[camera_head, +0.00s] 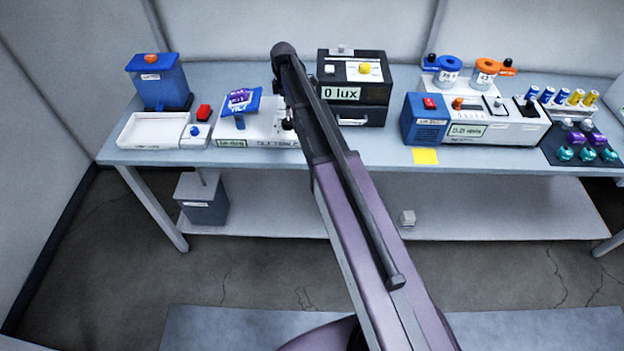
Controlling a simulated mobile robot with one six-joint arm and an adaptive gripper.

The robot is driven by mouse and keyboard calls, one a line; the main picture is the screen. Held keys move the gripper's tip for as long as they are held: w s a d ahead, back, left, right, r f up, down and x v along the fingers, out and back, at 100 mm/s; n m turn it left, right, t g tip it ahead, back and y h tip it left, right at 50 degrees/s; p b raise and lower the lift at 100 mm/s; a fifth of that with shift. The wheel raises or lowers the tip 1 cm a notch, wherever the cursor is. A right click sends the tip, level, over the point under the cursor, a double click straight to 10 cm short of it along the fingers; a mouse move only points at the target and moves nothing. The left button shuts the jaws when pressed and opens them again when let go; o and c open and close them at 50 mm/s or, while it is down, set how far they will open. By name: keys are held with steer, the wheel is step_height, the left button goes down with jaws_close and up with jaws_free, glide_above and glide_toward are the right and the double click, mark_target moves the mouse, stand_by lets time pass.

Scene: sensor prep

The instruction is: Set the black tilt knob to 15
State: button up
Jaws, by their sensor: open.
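A white instrument (262,128) with a tilted blue plate (240,103) on its left side stands left of centre on the bench. Small labels with green displays run along its front edge, too small to read surely. My gripper (287,120) is over the right part of this instrument, pointing down, and is open. Dark shapes there blend together, so I cannot tell the black tilt knob from my fingers, nor whether they touch it. My arm hides the instrument's right end. The knob's setting cannot be read.
A black box (352,88) reading 0 lux stands close right of my gripper. A blue container (160,82), white tray (152,130) and red-topped button (203,113) are to the left. A blue-and-white instrument (495,128) and battery-like cylinders (562,97) are right. A yellow note (425,156) lies at the front edge.

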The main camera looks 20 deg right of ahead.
mark_target(288, 119)
steer(key=shift+r+p, duration=3.75)
steer(key=shift+r, duration=0.3)
steer(key=s+f+m+b, duration=0.4)
steer(key=s+m, duration=0.1)
steer(key=s, duration=0.5)
steer(key=s+f+m+b, duration=0.5)
steer(key=s+m, duration=0.1)
steer(key=s, duration=0.3)
steer(key=s+f+m+b, duration=0.4)
steer(key=s+m, duration=0.1)
steer(key=s, duration=0.5)
steer(key=shift+s+f+m+t+b, duration=0.3)
steer(key=shift+s+t, duration=0.05)
steer(key=shift+t, duration=0.05)
steer(key=shift+c, duration=0.2)
